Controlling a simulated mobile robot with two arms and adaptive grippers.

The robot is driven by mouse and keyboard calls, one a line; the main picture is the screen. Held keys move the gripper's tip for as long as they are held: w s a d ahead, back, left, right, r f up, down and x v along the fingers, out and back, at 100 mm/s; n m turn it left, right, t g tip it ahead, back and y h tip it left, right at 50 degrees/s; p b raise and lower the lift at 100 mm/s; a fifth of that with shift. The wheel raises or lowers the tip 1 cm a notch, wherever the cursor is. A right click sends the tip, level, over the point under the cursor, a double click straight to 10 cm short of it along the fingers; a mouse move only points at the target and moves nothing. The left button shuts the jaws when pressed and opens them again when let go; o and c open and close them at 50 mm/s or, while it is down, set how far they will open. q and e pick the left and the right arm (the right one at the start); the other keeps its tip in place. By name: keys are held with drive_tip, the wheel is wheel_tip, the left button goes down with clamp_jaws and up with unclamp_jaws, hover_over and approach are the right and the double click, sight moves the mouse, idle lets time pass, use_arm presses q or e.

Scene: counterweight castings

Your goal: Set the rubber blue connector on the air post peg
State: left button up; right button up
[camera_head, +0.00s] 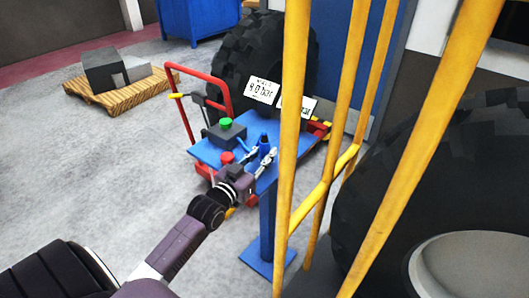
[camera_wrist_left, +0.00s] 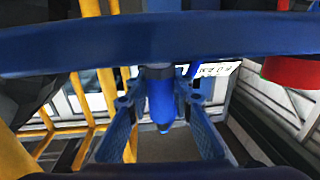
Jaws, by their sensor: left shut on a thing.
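The blue connector (camera_head: 264,142) is a small blue cylinder with a dark collar, seen near the right side of the blue post top in the head view. It also shows in the middle of the left wrist view (camera_wrist_left: 161,102), between the two fingers. My left gripper (camera_head: 258,158) is shut on it over or beside the blue post top (camera_head: 205,154). I cannot tell whether the connector touches the post. The air post peg cannot be made out. My right gripper is in neither view.
A box with a green button (camera_head: 226,123) and a red button (camera_head: 227,158) are on the blue top. A yellow rail (camera_head: 294,110) stands close on the right. A red trolley (camera_head: 198,78) and large tyre (camera_head: 262,55) are behind. A pallet (camera_head: 118,90) stands left on open floor.

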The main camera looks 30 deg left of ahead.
use_arm(q)
drive_tip(key=o, duration=1.1)
drive_tip(key=shift+c, duration=0.2)
drive_tip(key=shift+s+f, duration=0.1)
drive_tip(key=shift+s, duration=0.4)
drive_tip(key=s, duration=1.1)
drive_tip(key=shift+d, duration=0.15)
drive_tip(key=shift+s, duration=0.1)
